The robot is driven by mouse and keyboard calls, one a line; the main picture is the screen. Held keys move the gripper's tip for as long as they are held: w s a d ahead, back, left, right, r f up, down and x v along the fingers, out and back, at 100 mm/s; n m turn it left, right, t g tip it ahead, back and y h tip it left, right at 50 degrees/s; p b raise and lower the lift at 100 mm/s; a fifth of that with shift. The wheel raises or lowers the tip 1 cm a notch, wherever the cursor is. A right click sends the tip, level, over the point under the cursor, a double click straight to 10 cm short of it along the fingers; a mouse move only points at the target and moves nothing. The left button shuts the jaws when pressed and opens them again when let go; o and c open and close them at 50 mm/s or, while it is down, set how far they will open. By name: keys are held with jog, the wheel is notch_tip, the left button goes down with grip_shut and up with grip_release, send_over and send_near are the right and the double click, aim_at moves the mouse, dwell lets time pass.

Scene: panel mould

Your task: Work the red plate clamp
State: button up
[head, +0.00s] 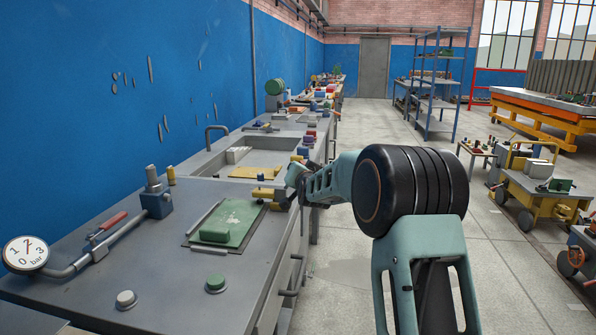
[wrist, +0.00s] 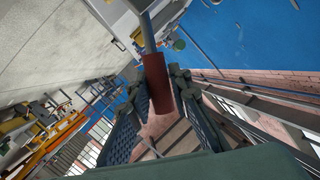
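In the wrist view a dark red cylindrical handle (wrist: 158,85), which I take for the red plate clamp's, sits on a grey rod running up out of the picture. My gripper (wrist: 161,92) has one finger on each side of the handle, both close against it, and looks shut on it. In the head view my gripper (head: 291,183) is at the bench's right edge, beside the green plate (head: 230,220). The red clamp cannot be made out there; the gripper and wrist hide that spot.
White (head: 126,299) and green (head: 216,283) knobs stand at the front of the bench.

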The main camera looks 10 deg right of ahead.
jog(key=o, duration=0.4)
jog(key=shift+a+r, duration=0.1)
jog(key=shift+a, duration=0.05)
jog(key=s, duration=0.4)
jog(key=s+r, duration=0.1)
jog(key=s, duration=0.3)
jog(key=s+r, duration=0.1)
jog(key=s, duration=0.2)
jog(key=shift+s, duration=0.4)
